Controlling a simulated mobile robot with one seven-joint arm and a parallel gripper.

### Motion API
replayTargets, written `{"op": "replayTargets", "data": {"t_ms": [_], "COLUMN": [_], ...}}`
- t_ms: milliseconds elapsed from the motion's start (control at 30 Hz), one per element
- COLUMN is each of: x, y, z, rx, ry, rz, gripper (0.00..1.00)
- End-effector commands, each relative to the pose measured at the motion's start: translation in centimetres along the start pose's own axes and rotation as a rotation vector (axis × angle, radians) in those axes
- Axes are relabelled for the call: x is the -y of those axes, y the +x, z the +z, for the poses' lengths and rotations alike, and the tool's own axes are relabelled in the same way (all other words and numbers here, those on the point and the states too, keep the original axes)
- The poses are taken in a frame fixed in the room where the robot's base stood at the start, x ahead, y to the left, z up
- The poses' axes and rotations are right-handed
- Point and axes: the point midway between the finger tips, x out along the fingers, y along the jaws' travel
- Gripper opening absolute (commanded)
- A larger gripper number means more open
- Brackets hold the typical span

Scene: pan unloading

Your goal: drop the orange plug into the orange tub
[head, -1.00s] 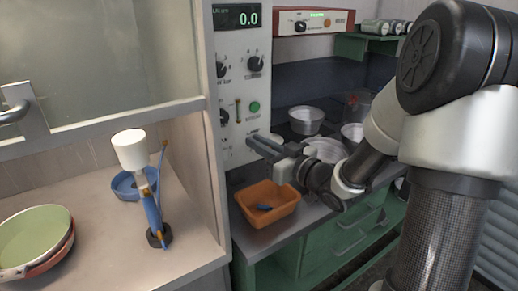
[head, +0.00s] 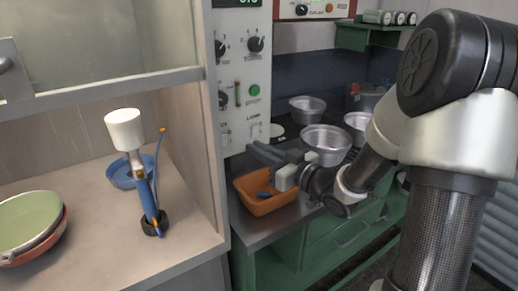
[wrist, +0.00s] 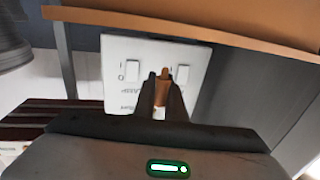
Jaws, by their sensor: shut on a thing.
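The orange tub (head: 258,207) stands on the dark counter in the middle of the head view, with a small blue item (head: 265,195) in it. My gripper (head: 258,153) is just above the tub's far side, close to the control panel. In the wrist view my gripper (wrist: 163,88) is shut on a small orange-brown plug (wrist: 163,88), seen between the fingertips. The plug cannot be made out in the head view. An orange wall and rim, apparently the tub (wrist: 200,25), cross the top of the wrist view, apart from the plug.
The grey control panel (head: 240,70) with knobs rises behind the tub; its switch plate (wrist: 117,65) is close in the wrist view. Metal pans (head: 325,140) stand right of my gripper. A cabinet with a burner (head: 124,130) and pans (head: 30,220) is at left.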

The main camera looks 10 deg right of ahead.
Motion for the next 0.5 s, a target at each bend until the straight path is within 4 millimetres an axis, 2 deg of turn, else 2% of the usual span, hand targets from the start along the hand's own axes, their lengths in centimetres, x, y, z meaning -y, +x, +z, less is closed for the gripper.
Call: {"op": "replayTargets", "data": {"t_ms": [33, 67, 100, 200, 500], "x": [0.00, 0.00, -0.01, -0.01, -0.03], "y": [0.00, 0.00, 0.00, 0.00, -0.17], "z": [-0.03, -0.03, -0.03, -0.03, -0.03], "rx": [0.000, 0.000, 0.000, 0.000, 0.001], "ry": [0.000, 0.000, 0.000, 0.000, 0.000], "rz": [0.000, 0.000, 0.000, 0.000, 0.001], "gripper": [0.00, 0.12, 0.19, 0.33, 0.33]}}
